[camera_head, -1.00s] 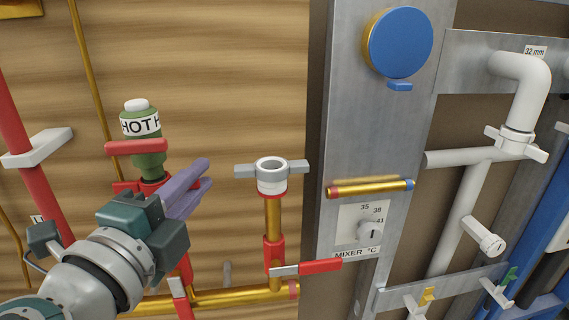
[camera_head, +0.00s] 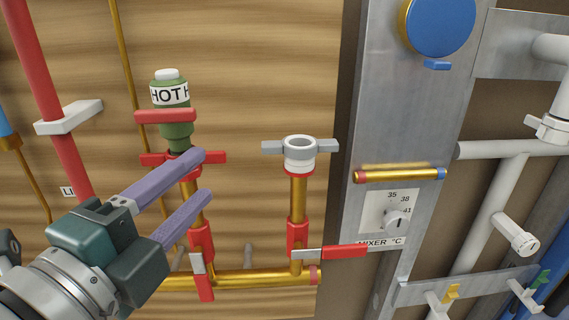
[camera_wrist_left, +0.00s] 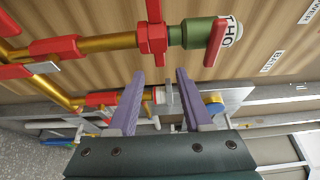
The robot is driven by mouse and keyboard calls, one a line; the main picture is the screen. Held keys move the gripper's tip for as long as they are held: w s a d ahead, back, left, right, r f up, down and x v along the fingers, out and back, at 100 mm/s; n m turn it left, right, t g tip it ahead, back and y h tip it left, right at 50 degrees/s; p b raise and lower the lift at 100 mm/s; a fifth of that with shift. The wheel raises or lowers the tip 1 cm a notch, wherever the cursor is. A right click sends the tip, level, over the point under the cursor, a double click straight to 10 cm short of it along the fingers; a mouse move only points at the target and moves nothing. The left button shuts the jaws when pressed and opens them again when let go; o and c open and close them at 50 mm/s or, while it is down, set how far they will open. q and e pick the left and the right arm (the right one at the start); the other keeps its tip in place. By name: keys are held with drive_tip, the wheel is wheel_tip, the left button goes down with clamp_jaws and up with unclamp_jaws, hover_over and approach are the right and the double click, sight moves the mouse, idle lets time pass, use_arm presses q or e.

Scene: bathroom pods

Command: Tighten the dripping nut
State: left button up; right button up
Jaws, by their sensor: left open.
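A red winged nut (camera_head: 154,158) sits under the green valve (camera_head: 176,133) labelled HOT. The nut also shows in the left wrist view (camera_wrist_left: 152,38). A grey winged nut (camera_head: 327,146) sits around a white open-topped fitting (camera_head: 300,158) on a copper pipe; it also shows between the fingers in the left wrist view (camera_wrist_left: 168,92). I see no drip, so I cannot tell which nut leaks. My left gripper (camera_head: 204,174) is open and empty. In the head view its upper fingertip overlaps the red nut; I cannot tell if they touch. My right gripper is not in view.
A red lever (camera_head: 345,252) sticks out below the grey nut. A red pipe (camera_head: 40,60) stands at left. A metal panel with a mixer dial (camera_head: 395,219) and a blue round cap (camera_head: 440,25) stands at right. A white winged nut (camera_head: 550,128) is at the far right.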

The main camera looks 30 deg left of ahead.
use_arm(q)
drive_tip(key=s, duration=0.2)
drive_tip(key=s+b, duration=0.1)
drive_tip(key=shift+s+d, duration=0.2)
drive_tip(key=shift+d, duration=0.05)
drive_tip(key=shift+r, duration=0.1)
